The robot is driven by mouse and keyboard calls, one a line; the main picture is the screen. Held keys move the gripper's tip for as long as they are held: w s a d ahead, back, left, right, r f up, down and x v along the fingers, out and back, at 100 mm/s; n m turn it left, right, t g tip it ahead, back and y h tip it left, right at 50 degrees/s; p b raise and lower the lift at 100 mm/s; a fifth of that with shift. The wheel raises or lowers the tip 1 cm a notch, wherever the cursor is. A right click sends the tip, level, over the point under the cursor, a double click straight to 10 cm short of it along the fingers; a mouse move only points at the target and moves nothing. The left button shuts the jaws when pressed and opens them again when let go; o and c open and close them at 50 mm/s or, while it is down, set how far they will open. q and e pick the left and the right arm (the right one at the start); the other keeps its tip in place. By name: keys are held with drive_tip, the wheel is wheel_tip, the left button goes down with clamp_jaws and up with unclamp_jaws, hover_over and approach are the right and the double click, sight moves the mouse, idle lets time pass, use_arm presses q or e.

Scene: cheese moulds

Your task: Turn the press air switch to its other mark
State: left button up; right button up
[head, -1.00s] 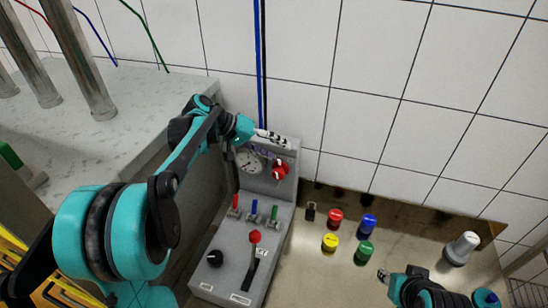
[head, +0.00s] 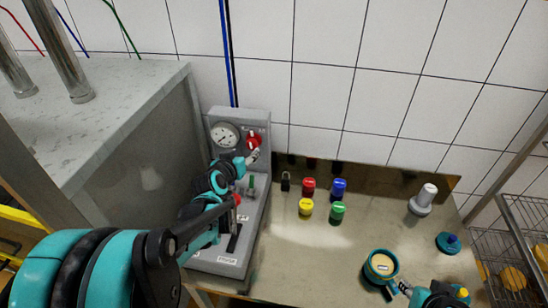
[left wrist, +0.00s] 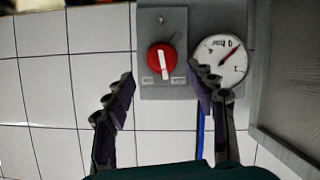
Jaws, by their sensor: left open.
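The press air switch is a red round knob (head: 253,140) with a white bar, on the upright grey panel. In the left wrist view the knob (left wrist: 162,60) shows its white bar nearly upright, with two small labels (left wrist: 164,80) at its lower left and lower right; their words are too small to read.
A pressure gauge (head: 225,136) sits beside the knob. Levers (head: 251,186) stand on the lower box, partly behind my left arm. Red, blue, yellow and green caps (head: 337,212), a padlock (head: 286,181) and the teal cup (head: 369,275) stand on the counter.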

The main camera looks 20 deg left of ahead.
sight(251, 146)
use_arm(q)
drive_tip(key=b+x, duration=0.1)
drive_tip(key=x, duration=0.6)
drive_tip(key=shift+w+b, duration=0.1)
drive_tip(key=shift+b, duration=0.2)
drive_tip(key=shift+w+a+f, duration=0.1)
drive_tip(key=shift+w+a, duration=0.05)
drive_tip(key=shift+w, duration=0.15)
drive_tip(key=c, duration=1.2)
